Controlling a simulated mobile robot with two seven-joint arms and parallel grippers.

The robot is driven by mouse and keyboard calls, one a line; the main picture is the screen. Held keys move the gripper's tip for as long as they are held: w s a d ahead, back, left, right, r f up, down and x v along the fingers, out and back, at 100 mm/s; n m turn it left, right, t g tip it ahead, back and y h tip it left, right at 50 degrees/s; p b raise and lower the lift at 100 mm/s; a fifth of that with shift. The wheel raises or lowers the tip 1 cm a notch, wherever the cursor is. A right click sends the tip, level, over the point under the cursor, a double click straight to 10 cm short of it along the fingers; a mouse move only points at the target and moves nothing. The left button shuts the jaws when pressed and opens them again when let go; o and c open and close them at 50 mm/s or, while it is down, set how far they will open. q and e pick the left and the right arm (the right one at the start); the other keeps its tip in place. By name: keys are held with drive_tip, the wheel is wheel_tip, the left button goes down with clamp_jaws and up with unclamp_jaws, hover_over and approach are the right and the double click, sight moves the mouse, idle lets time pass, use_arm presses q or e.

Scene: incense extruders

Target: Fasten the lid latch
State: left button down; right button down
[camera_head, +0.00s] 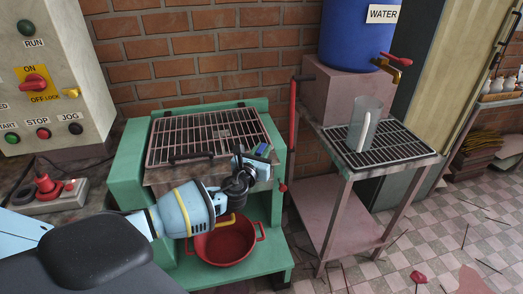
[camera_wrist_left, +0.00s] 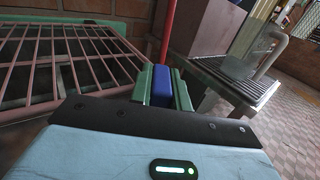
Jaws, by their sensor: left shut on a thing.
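The barred metal lid (camera_head: 203,134) lies down over the top of the green machine (camera_head: 130,165); its bars also fill the left of the left wrist view (camera_wrist_left: 65,62). My left gripper (camera_head: 259,156) is at the lid's front right corner. In the left wrist view its two green-padded fingers (camera_wrist_left: 161,88) are shut on a small blue piece, which looks like the latch grip (camera_wrist_left: 162,80). In the head view the gripper mostly hides the latch, so I cannot tell whether it is engaged. My right gripper is not in view.
A red pot (camera_head: 226,246) sits on the machine's lower shelf. A red lever (camera_head: 292,130) stands just right of the machine. A side stand (camera_head: 350,165) carries a clear cup (camera_head: 373,112) under the blue water barrel (camera_head: 350,35). A control panel (camera_head: 48,75) is at left.

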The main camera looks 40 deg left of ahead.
use_arm(q)
drive_tip(key=shift+r+n+y+p, duration=0.15)
drive_tip(key=shift+n+y+p, duration=0.2)
drive_tip(key=shift+n+y, duration=0.25)
drive_tip(key=n+g+y, duration=0.1)
drive_tip(key=y, duration=0.1)
drive_tip(key=shift+d+y+p, duration=0.1)
drive_tip(key=shift+y+p, duration=0.2)
drive_tip(key=shift+p, duration=0.05)
drive_tip(key=shift+n+g+y, duration=0.7)
drive_tip(key=shift+n+y, duration=0.2)
drive_tip(key=shift+n, duration=0.1)
drive_tip(key=shift+f+n+g+y, duration=0.2)
drive_tip(key=shift+n+g+y, duration=1.1)
drive_tip(key=shift+g+y, duration=0.3)
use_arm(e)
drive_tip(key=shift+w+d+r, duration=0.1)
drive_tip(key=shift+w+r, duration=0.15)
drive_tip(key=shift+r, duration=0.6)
use_arm(q)
drive_tip(key=shift+y, duration=0.3)
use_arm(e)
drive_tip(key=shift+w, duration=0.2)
use_arm(q)
drive_tip(key=shift+r+n, duration=0.1)
drive_tip(key=shift+n, duration=0.2)
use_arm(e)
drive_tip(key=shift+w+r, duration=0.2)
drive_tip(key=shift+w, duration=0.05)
